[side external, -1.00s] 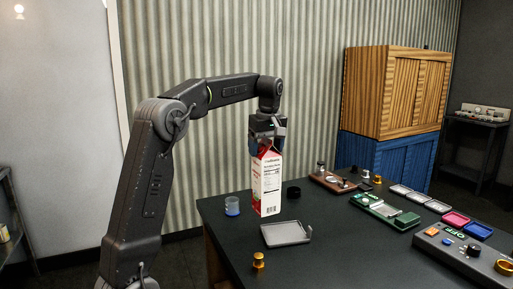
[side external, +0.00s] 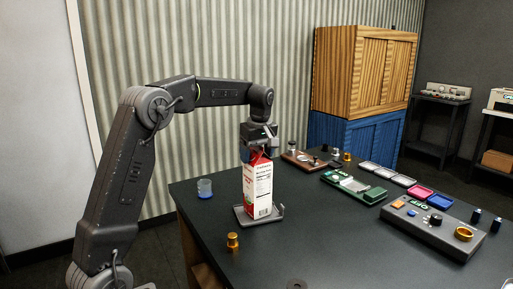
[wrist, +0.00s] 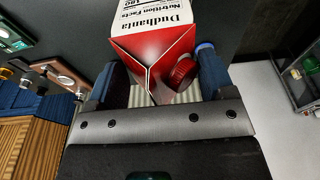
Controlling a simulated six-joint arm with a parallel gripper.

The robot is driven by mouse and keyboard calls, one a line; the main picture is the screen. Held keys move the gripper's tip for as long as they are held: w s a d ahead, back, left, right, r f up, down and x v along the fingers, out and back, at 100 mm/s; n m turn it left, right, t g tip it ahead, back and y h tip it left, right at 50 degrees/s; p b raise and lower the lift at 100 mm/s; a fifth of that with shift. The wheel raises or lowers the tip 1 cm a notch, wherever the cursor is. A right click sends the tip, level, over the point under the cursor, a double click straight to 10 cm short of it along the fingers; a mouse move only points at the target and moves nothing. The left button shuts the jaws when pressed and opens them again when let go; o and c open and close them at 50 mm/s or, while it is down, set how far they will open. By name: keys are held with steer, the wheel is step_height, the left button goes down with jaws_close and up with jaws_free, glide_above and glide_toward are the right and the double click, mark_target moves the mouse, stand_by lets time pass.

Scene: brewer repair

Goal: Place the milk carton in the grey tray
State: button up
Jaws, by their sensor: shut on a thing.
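The milk carton (side external: 258,190) is red and white and stands upright at the grey tray (side external: 277,214) in the side view. Its lower end is within the tray's outline; I cannot tell whether it touches the tray floor. My gripper (side external: 258,150) is shut on the carton's top from above. In the wrist view the carton (wrist: 155,50) sits between the two blue-tipped fingers, with its red cap showing. The carton hides part of the tray.
A clear blue-based cup (side external: 205,190) stands left of the tray. A brass piece (side external: 232,241) stands in front of it. A control box (side external: 432,226), a green device (side external: 354,188) and several small trays (side external: 420,193) lie to the right. The front middle of the table is mostly clear.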

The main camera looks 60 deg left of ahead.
steer(key=shift+r, duration=0.1)
steer(key=o, duration=1.8)
steer(key=shift+f, duration=0.2)
steer(key=shift+o, duration=0.2)
steer(key=r, duration=0.3)
steer(key=d+r, duration=0.1)
steer(key=r, duration=0.7)
steer(key=shift+d, duration=0.3)
steer(key=shift+s+d+r, duration=0.1)
steer(key=shift+d+r, duration=0.1)
steer(key=shift+r, duration=0.4)
